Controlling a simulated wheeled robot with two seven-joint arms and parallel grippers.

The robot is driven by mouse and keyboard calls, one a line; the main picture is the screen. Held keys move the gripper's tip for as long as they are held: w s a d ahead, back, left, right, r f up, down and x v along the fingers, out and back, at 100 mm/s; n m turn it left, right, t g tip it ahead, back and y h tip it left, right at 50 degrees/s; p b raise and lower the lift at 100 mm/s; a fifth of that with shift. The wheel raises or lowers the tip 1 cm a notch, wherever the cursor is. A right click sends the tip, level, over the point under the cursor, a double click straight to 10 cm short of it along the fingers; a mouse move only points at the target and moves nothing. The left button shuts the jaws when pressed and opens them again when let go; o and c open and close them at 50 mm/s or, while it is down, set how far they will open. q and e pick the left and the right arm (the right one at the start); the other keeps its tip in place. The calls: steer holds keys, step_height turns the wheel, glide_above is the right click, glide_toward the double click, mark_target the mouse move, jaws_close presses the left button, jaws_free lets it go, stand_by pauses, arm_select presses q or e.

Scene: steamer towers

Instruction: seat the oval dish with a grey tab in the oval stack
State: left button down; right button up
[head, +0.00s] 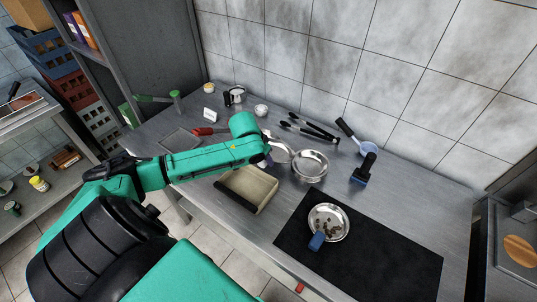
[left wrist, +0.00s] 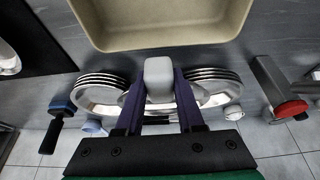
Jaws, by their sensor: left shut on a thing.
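My left gripper (head: 268,158) reaches down at the back middle of the counter. In the left wrist view its purple fingers (left wrist: 160,98) are shut on the grey tab (left wrist: 158,75) of the oval dish. Shiny steel rims, several nested together (left wrist: 98,84), show to both sides of the fingers. The held dish is mostly hidden behind the fingers, and I cannot tell whether it touches the rims below. In the head view a steel dish (head: 310,165) stands just right of the gripper, with another steel rim (head: 281,151) close against the gripper. My right gripper is not in view.
A beige tray (head: 234,202) lies in front of the gripper. A steel dish with a blue tab (head: 328,221) sits on the black mat (head: 390,255), small dark bits in it.

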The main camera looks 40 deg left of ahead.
arm_select(q)
steer(key=w+a, duration=0.1)
steer(key=a, duration=0.1)
steer(key=w+a, duration=0.1)
steer(key=a, duration=0.2)
steer(key=w+a, duration=0.2)
steer(key=a, duration=0.1)
steer(key=shift+b, duration=0.4)
stand_by(0.3)
steer(key=shift+r+p, duration=0.15)
steer(key=shift+p, duration=0.35)
steer(key=shift+f+b, duration=0.35)
steer(key=shift+f, duration=0.75)
stand_by(0.9)
steer(key=shift+c, duration=2.2)
jaws_free()
